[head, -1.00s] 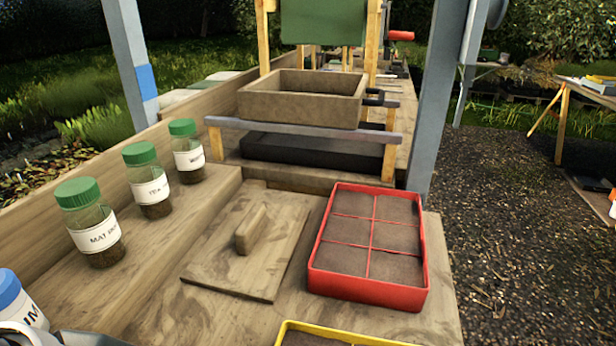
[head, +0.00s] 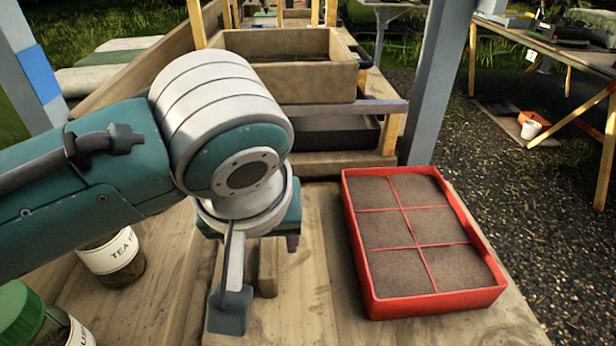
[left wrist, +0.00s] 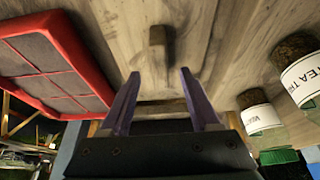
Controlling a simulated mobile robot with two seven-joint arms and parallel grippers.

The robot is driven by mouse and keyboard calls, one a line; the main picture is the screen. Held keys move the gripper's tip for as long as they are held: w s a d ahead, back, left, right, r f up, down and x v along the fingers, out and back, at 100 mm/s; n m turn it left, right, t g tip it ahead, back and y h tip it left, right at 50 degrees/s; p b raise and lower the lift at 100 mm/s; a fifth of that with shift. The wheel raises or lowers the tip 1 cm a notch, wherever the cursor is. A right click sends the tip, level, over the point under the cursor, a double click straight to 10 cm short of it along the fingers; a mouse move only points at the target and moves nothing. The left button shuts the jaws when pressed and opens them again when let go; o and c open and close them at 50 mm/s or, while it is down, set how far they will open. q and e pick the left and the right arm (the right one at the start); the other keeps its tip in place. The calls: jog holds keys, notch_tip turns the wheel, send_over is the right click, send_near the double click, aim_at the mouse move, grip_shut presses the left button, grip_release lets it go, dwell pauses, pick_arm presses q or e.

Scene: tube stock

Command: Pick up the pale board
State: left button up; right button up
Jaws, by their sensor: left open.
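The pale board (head: 306,262) is a flat wooden plate with a block handle (head: 266,272) on the bench, left of the red tray. My left arm covers much of it in the head view. My left gripper (head: 236,294) is over the board, open and empty, with one finger partly hidden. In the left wrist view the handle (left wrist: 157,48) stands upright in the picture, just beyond the gap between the two fingertips (left wrist: 159,74). The fingers do not appear to touch it. My right gripper is not in view.
A red tray (head: 355,240) of dark soil cells sits close to the board's right. Labelled jars with green lids (head: 18,315) stand at the left. A wooden box (head: 300,83) on a raised shelf and a grey post (head: 432,85) stand behind.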

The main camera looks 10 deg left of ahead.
aim_at(267, 249)
pick_arm(q)
jog(key=b+x, duration=0.1)
jog(key=x, duration=0.3)
jog(key=shift+w+a+f, duration=0.1)
jog(key=shift+w+f, duration=0.15)
jog(key=shift+f, duration=0.1)
grip_shut()
